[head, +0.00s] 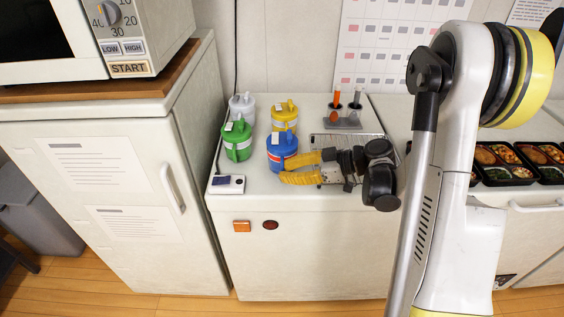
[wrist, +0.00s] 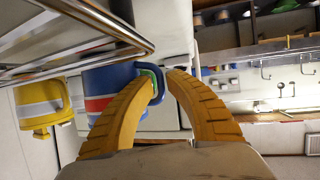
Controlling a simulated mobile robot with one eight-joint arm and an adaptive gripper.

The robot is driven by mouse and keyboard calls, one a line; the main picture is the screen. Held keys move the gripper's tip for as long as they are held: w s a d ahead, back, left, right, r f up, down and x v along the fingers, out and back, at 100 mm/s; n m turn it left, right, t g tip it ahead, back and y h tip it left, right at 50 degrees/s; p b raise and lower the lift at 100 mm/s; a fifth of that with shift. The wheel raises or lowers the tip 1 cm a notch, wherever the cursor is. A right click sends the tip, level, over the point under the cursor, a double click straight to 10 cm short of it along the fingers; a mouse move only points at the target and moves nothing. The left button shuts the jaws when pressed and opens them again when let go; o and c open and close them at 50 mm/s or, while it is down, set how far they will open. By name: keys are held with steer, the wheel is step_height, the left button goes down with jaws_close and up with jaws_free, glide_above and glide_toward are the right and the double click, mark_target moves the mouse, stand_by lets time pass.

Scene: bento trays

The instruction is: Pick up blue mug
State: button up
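In the wrist view, the blue mug (wrist: 105,82) is partly covered by my left yellow finger. My gripper (wrist: 160,70) has its two curved fingertips close together, one on each side of the mug's blue handle. Whether both tips press on the handle cannot be told. The mug looks upright and its base appears to be on the counter.
A yellow mug (head: 285,113) stands behind, a green mug (head: 237,142) to the left and a white mug (head: 242,105) behind that. A wire rack (head: 350,140) lies beside my gripper. A small white device (head: 227,184) sits at the counter's front left. Bento trays (head: 508,172) are at right.

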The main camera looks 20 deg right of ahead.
steer(key=shift+w+a, duration=0.1)
steer(key=shift+a, duration=0.05)
jaws_close()
